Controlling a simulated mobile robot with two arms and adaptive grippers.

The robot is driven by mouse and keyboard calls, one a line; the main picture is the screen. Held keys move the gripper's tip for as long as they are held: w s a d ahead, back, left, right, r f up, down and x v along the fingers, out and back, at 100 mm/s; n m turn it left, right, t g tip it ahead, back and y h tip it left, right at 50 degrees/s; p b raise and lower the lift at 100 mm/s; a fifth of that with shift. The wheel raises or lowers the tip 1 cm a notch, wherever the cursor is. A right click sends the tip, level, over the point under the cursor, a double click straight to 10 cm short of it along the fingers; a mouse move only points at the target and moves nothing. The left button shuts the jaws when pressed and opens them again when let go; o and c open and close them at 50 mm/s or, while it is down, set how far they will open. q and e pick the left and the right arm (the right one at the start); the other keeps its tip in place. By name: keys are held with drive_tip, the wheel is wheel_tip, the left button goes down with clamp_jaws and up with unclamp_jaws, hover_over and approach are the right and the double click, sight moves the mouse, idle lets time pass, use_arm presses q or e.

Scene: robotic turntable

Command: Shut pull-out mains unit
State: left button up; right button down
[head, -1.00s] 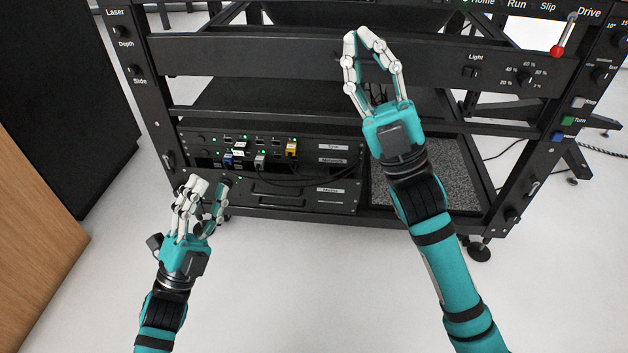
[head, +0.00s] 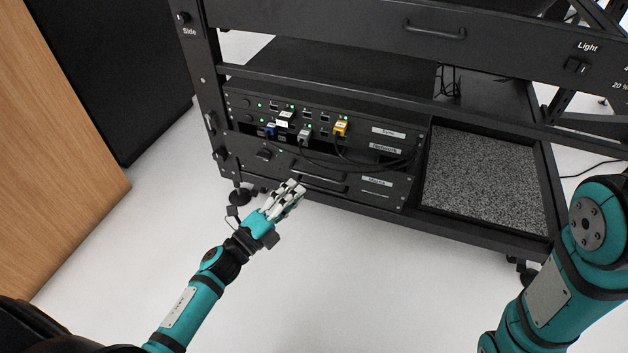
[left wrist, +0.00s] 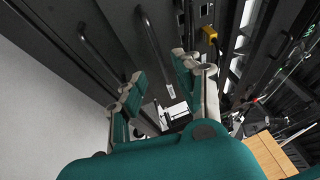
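The mains unit (head: 374,182) is the lowest black unit in the rack, with its label at the right and dark bar handles (head: 318,186) across its front. How far it stands out is hard to tell. My left gripper (head: 292,188) is in front of its lower left part, near the handles. In the left wrist view my left gripper (left wrist: 160,76) has its fingers apart with nothing between them, and two dark bars (left wrist: 153,45) lie beyond the fingertips. Contact with the unit cannot be told. My right arm shows at the right edge, but its gripper is out of view.
Above the mains unit sits the network unit (head: 384,148) with blue, grey and yellow plugs (head: 341,128) and loose cables hanging in front. A grey speckled panel (head: 485,178) lies to the right. A wooden surface (head: 70,150) stands at left. The pale floor in front is open.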

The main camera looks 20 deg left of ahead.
sight(314, 175)
use_arm(q)
drive_tip(key=b+x, duration=0.2)
drive_tip(key=x, duration=0.5)
drive_tip(key=shift+w, duration=0.15)
clamp_jaws()
